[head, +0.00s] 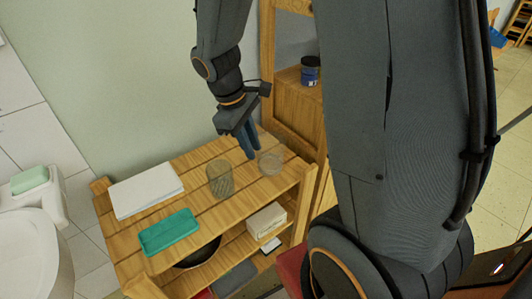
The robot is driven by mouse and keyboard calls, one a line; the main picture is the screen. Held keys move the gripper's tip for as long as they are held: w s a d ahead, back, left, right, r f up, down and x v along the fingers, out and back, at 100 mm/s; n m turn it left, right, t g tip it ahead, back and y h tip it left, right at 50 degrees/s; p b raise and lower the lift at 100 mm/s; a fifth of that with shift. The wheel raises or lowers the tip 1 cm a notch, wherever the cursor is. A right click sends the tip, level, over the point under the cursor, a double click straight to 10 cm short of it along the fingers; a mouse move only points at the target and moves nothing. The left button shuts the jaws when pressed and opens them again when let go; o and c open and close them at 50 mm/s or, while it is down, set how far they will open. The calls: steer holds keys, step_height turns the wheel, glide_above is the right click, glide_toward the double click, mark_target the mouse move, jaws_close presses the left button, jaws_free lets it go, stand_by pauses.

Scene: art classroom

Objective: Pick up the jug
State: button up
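Two clear vessels stand on the top of a slatted wooden shelf unit (200,160). One is a taller glass-like cylinder (220,181) near the middle. The other is a shorter clear vessel (271,163) towards the right end. No handle or spout is clear on either, so I cannot tell which is the jug. My gripper (249,148) points down over the back of the shelf top, just behind and left of the shorter vessel and right of the taller one. Its fingers look close together. I cannot tell their gap or whether they touch the shorter vessel.
White paper (146,189) and a teal tray (169,231) lie on the left of the shelf top. A white box (266,220) and a dark bowl (197,254) are on the level below. A wooden cabinet (267,70) with a dark jar (310,71) stands behind right. A wall is behind.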

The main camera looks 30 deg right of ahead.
steer(key=w+d+f+n+t+h+p, duration=0.1)
steer(key=w+f+n+h, duration=0.15)
steer(key=w+n, duration=0.3)
steer(key=w+d+f+n+h, duration=0.1)
steer(key=w+f+n, duration=0.25)
steer(key=w, duration=0.35)
steer(key=shift+w+d+f+n+h+p, duration=0.3)
steer(key=shift+w+d+f+h+p, duration=0.15)
steer(key=shift+d+f+p, duration=0.75)
steer(key=shift+w+d+f+n+h+p, duration=0.4)
steer(key=shift+d+f+p, duration=0.45)
steer(key=shift+d+f, duration=0.65)
steer(key=shift+w+d+f+n+h+p, duration=0.2)
steer(key=shift+w+d+f+h+p, duration=0.3)
steer(key=shift+d+f+p, duration=0.85)
steer(key=shift+a+f+b, duration=0.2)
steer(key=shift+a+b, duration=0.1)
steer(key=shift+b, duration=0.05)
jaws_close()
